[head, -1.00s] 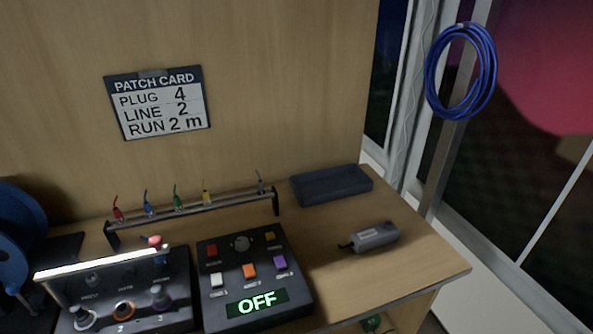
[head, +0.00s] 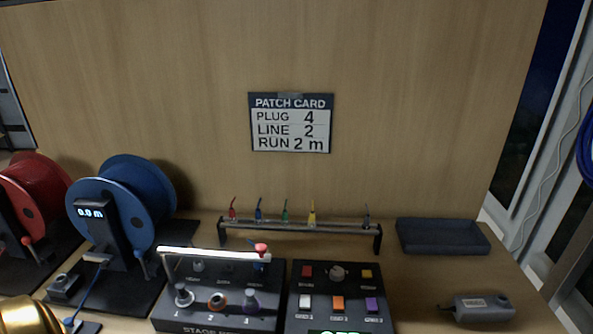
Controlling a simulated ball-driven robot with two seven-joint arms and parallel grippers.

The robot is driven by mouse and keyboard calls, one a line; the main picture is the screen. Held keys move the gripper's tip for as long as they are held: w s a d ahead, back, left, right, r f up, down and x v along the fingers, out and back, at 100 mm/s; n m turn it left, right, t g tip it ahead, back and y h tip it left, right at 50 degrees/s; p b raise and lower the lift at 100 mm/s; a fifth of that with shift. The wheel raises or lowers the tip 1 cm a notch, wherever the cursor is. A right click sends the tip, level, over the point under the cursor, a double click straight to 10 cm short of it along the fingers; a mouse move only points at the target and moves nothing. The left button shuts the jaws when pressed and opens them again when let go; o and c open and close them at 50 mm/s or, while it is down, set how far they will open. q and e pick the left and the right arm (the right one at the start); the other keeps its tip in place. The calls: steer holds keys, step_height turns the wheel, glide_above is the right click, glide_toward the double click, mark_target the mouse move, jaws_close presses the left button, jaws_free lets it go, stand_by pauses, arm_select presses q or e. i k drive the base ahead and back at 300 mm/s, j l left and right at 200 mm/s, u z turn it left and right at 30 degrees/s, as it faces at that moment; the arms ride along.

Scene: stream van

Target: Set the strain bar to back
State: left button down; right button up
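A white strain bar (head: 212,254) runs across the top of the black stage box (head: 224,320), near the box's far edge in the head view. A thin side arm comes down from its left end toward the box. A red knob (head: 261,248) sits by its right end. Below the bar, several sockets show on the box face, among them an orange-ringed one (head: 217,301). Whether the bar is at a front or back stop is not clear.
A button box (head: 337,316) stands right of the stage box. A rack (head: 300,226) with coloured plugs stands behind. Blue (head: 156,190) and red (head: 40,190) reels stand left. A dark tray (head: 443,249) and a grey device (head: 484,309) lie right, with bare desk between.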

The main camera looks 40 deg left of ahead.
mark_target(261, 248)
steer(key=u, duration=1.75)
